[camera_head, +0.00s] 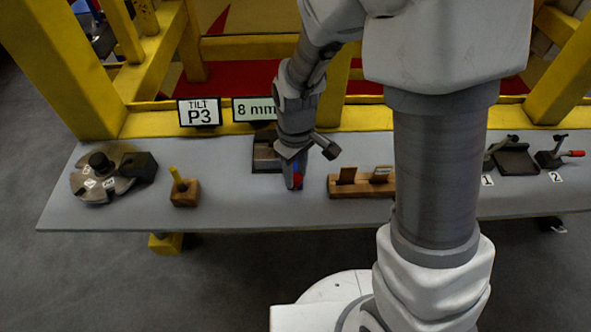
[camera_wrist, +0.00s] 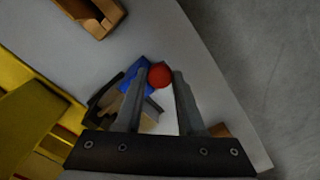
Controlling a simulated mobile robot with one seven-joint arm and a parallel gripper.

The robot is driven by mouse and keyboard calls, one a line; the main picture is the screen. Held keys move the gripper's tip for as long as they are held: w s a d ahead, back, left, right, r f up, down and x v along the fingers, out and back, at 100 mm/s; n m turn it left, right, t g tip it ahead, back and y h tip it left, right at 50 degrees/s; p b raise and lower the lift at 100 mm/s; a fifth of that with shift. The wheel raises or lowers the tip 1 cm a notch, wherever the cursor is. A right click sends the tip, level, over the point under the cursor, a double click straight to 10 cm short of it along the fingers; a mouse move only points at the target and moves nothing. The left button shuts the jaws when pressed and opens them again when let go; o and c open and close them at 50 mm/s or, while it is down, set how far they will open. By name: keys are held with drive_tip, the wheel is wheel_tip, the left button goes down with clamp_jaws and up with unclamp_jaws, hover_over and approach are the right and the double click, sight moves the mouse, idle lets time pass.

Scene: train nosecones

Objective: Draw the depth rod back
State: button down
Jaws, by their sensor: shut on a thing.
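A round red knob (camera_wrist: 159,76), which looks like the end of the depth rod, sits between my fingertips in the wrist view. It also shows low at the fingertips in the head view (camera_head: 298,180). My gripper (camera_wrist: 160,78) is shut on this knob, pointing down over the front middle of the grey table (camera_head: 240,212). A blue part (camera_wrist: 132,74) lies right beside the knob, next to a dark brown fixture (camera_head: 266,152) partly hidden by my arm. The rod's shaft cannot be made out.
Signs reading "TILT P3" (camera_head: 199,112) and "8 mm" (camera_head: 254,109) stand behind. To the left are a round dial plate (camera_head: 92,186) and a wooden block with a yellow peg (camera_head: 185,192). A slotted wooden rack (camera_head: 345,188) is close on the right; a red-handled clamp (camera_head: 548,160) is farther right.

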drive_tip(key=shift+s, duration=0.95)
drive_tip(key=c, duration=0.5)
unclamp_jaws()
drive_tip(key=shift+s, duration=0.1)
drive_tip(key=shift+r, duration=0.1)
wheel_tip(320, 180, up, 17)
drive_tip(key=shift+p, duration=0.35)
drive_tip(key=shift+r, duration=0.1)
drive_tip(key=s+d+r+m+t, duration=0.5)
drive_tip(key=s+d+m, duration=0.3)
drive_tip(key=s+d, duration=0.2)
drive_tip(key=shift+s+d+r+m+t, duration=0.3)
drive_tip(key=shift+s+d+r, duration=0.1)
drive_tip(key=shift+r, duration=0.3)
